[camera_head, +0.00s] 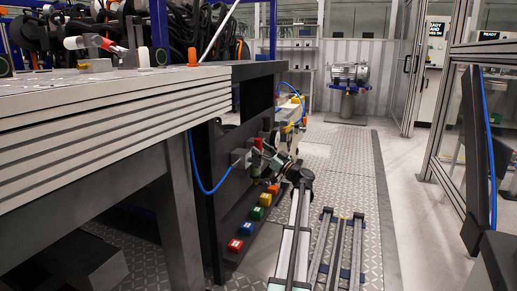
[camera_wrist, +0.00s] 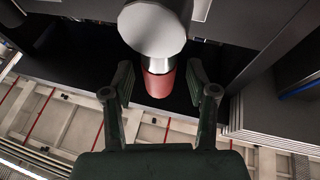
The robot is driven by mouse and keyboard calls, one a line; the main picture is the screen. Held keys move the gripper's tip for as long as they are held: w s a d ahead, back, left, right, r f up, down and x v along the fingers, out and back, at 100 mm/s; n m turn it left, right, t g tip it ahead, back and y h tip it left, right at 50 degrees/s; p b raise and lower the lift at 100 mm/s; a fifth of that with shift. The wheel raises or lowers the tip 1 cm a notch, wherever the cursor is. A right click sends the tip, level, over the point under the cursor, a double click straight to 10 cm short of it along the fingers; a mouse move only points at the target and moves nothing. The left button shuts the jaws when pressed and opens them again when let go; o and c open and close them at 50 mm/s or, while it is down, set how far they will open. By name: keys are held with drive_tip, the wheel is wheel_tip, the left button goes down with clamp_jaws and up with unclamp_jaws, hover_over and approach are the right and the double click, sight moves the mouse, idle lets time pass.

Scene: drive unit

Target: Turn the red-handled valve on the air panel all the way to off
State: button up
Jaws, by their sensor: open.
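The red valve handle (camera_head: 259,143) shows as a small red spot on the dark air panel (camera_head: 226,205), beside a grey fitting, in the head view. In the wrist view the red handle (camera_wrist: 160,84) is a short cylinder under a pale grey round part (camera_wrist: 152,30), which hides its upper end. My gripper (camera_wrist: 160,82) is open, one finger on each side of the red handle, with gaps visible on both sides. In the head view my gripper (camera_head: 270,156) is at the panel beside the handle. Its fingers are small and hard to make out there. I cannot tell how far the valve is turned.
A blue hose (camera_head: 205,190) loops in front of the panel. A grey workbench (camera_head: 100,125) stands at left. The floor aisle (camera_head: 415,200) is clear at right.

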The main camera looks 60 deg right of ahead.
drive_tip(key=d+v, duration=0.1)
drive_tip(key=v, duration=0.9)
drive_tip(key=shift+a, duration=0.45)
idle(0.9)
drive_tip(key=w+a+f+n+g+y+p, duration=0.15)
drive_tip(key=w+a+g+y, duration=0.45)
drive_tip(key=w+a, duration=0.7)
drive_tip(key=s+a+f+g+h, duration=0.1)
drive_tip(key=a+f+g+h, duration=0.25)
drive_tip(key=a+g, duration=0.75)
drive_tip(key=s+a+r+m+g+h+p, duration=0.1)
drive_tip(key=s+a+r+m+g+h, duration=0.5)
drive_tip(key=s+r, duration=0.25)
drive_tip(key=s+a+r+m+g+h+p, duration=0.1)
drive_tip(key=s+a+r+m+g+h, duration=0.35)
drive_tip(key=s+a+r, duration=0.45)
drive_tip(key=s+a+r+m+g+h+b, duration=0.2)
drive_tip(key=s+a+r+m, duration=0.3)
drive_tip(key=s+a, duration=0.5)
drive_tip(key=shift+a+r+m+g+h+b, duration=0.2)
drive_tip(key=shift+a+m+g+h+b, duration=0.15)
drive_tip(key=shift+m+g+b, duration=0.35)
